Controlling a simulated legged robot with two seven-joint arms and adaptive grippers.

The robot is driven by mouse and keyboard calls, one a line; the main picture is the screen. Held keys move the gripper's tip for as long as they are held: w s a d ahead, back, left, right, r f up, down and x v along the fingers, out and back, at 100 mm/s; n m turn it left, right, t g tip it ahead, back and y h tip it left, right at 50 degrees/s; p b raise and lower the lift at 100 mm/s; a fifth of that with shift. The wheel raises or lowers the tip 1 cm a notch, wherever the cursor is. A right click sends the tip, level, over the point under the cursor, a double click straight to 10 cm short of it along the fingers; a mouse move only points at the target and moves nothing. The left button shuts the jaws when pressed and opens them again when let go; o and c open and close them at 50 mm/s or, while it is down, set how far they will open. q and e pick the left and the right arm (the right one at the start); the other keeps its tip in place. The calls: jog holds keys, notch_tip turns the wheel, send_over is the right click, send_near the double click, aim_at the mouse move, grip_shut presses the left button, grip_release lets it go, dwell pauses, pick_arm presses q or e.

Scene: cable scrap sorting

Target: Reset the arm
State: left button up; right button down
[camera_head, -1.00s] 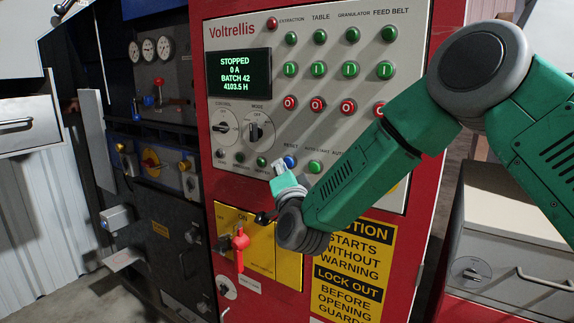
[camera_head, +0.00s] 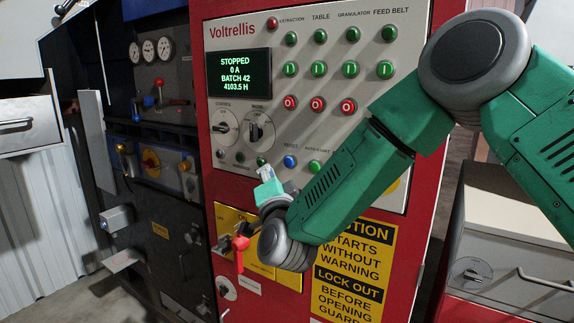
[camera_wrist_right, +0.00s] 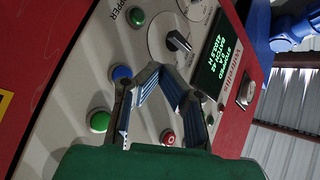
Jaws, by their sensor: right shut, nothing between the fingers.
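My right arm (camera_head: 335,195) comes in from the right in the head view, in front of the red Voltrellis control panel (camera_head: 440,40). My right gripper (camera_head: 264,171) is shut and empty, left of the blue reset button (camera_head: 290,161) and apart from it in the picture. The wrist view shows the two fingers meeting at their tips (camera_wrist_right: 158,70), with the blue button (camera_wrist_right: 121,74) beside them and a black selector knob (camera_wrist_right: 178,41) beyond. The gap to the panel is hard to tell. My left gripper is not in view.
The display (camera_head: 239,72) reads STOPPED, 0 A. Green and red buttons fill the panel's upper right. The mode knob (camera_head: 257,132) sits above the gripper. A grey cabinet (camera_head: 515,225) is at right.

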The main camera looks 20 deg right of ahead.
jog(key=shift+f, duration=0.1)
dwell(0.3)
jog(key=s+f+n+g+y+b, duration=0.1)
jog(key=s+f+n+g, duration=0.3)
jog(key=f, duration=0.7)
jog(key=s+d+f+n+g+y+b, duration=0.1)
jog(key=s+f+n+g+y, duration=0.1)
jog(key=s+f, duration=0.65)
jog(key=s+f+n+g+y+b, duration=0.1)
jog(key=s+f+n+g, duration=0.15)
jog(key=f, duration=1.15)
jog(key=s+d+f+n+g+b, duration=0.1)
jog(key=s+d+f+g, duration=0.2)
jog(key=s, duration=0.7)
jog(key=s+d+f+n+g+b, duration=0.1)
jog(key=s+d+f+n+g, duration=0.1)
jog(key=s+f, duration=0.5)
jog(key=s+d+f+n+g+h+b, duration=0.1)
jog(key=s+d+f+g, duration=0.3)
jog(key=s, duration=0.9)
notch_tip(320, 180, down, 2)
jog(key=shift+s+f+n+g, duration=0.1)
jog(key=shift+s+n+g, duration=0.25)
jog(key=shift+n+g, duration=0.55)
